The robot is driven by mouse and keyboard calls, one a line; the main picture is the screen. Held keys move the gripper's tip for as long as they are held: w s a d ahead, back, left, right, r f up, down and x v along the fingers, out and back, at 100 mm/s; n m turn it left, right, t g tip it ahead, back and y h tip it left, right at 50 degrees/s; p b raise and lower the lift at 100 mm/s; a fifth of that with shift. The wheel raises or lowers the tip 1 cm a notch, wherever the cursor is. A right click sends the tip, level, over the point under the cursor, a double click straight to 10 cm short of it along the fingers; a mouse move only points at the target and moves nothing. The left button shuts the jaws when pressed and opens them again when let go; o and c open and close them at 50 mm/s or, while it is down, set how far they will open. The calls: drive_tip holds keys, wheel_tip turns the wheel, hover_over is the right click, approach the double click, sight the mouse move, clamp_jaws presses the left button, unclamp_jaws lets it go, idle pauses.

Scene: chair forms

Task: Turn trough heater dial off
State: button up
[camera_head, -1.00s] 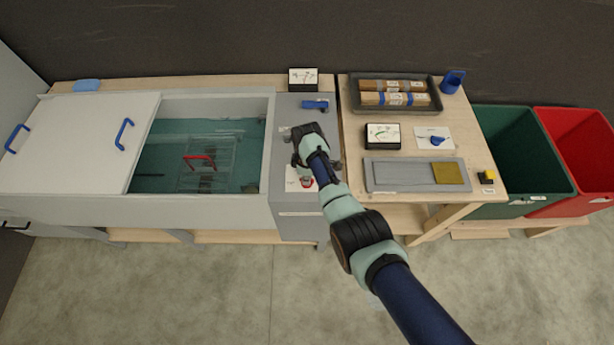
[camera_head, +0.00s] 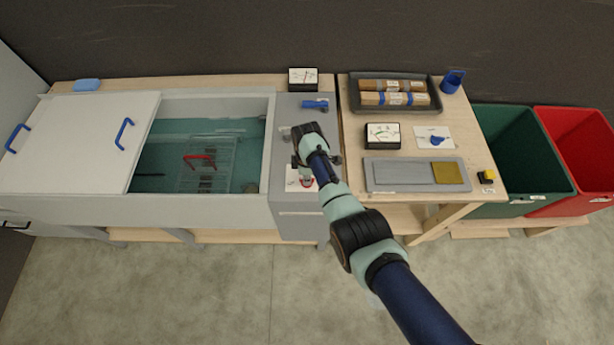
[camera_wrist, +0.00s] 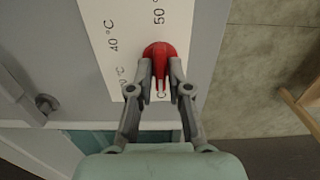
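The red heater dial (camera_wrist: 160,58) sits on a white label (camera_wrist: 120,35) with temperature marks; 40 °C and 50 °C can be read, other marks are partly hidden. In the head view the dial (camera_head: 306,182) is at the front of the grey panel right of the trough, just below my wrist. My gripper (camera_wrist: 160,66) is at the dial in the wrist view, its narrowed fingers on either side of the red handle, which looks held between the tips. The fingers cover part of the label, and the exact dial setting is unclear.
The water trough (camera_head: 268,150) with its half-open white lid (camera_head: 80,140) is left of the panel. A blue handle (camera_head: 315,104) and a small display box (camera_head: 303,79) are at the panel's back. A wooden table (camera_head: 470,150) with a tray and tools stands right.

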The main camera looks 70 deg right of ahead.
drive_tip(key=shift+o, duration=1.1)
wheel_tip(320, 180, up, 12)
